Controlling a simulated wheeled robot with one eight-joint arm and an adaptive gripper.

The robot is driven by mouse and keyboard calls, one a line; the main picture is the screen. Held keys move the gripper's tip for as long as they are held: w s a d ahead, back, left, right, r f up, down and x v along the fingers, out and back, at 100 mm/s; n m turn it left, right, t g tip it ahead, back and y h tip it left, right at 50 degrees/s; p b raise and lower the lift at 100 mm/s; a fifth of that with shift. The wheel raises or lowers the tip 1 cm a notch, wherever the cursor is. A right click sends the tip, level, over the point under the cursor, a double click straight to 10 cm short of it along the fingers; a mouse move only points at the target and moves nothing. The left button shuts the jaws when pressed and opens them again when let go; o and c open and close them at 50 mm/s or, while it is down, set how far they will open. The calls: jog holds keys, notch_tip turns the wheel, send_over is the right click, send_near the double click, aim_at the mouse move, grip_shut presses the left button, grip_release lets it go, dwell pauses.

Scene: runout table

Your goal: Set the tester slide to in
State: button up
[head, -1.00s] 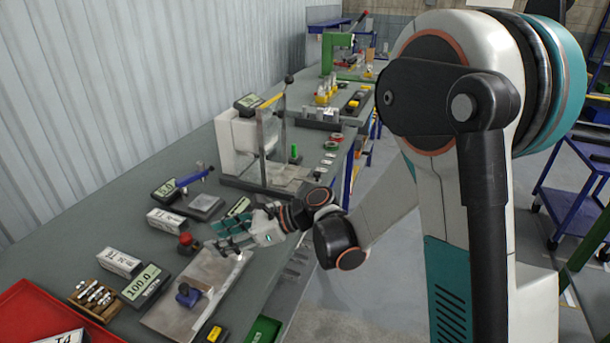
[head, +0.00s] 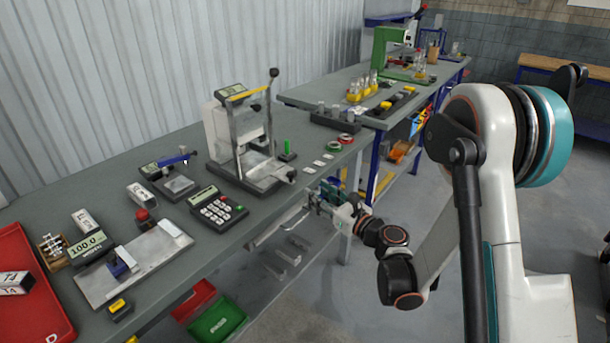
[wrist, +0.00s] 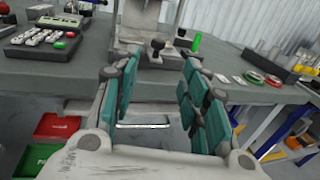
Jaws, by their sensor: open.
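The tester (head: 222,130) is a pale upright frame with a display on top and a lever, standing on a flat grey base near the table's front edge. What looks like its slide, with a small dark knob (head: 291,175), is at the front of the base. The knob also shows in the wrist view (wrist: 157,46), near the middle top. My gripper (head: 322,200) is beyond the table's front edge, a little in front of the tester and apart from it. In the wrist view its teal-padded fingers (wrist: 158,80) are spread with nothing between them.
A calculator (head: 218,209) lies left of the tester. A green upright piece (head: 287,149) and tape rings (head: 334,145) lie to its right. A metal plate fixture (head: 140,265) and a red tray (head: 25,315) are farther left. Red and green bins (head: 217,318) sit below the table edge.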

aim_at(293, 176)
jog(key=b+x, duration=0.2)
jog(key=x, duration=1.1)
jog(key=shift+a+b, duration=0.2)
jog(key=shift+b, duration=0.2)
grip_shut()
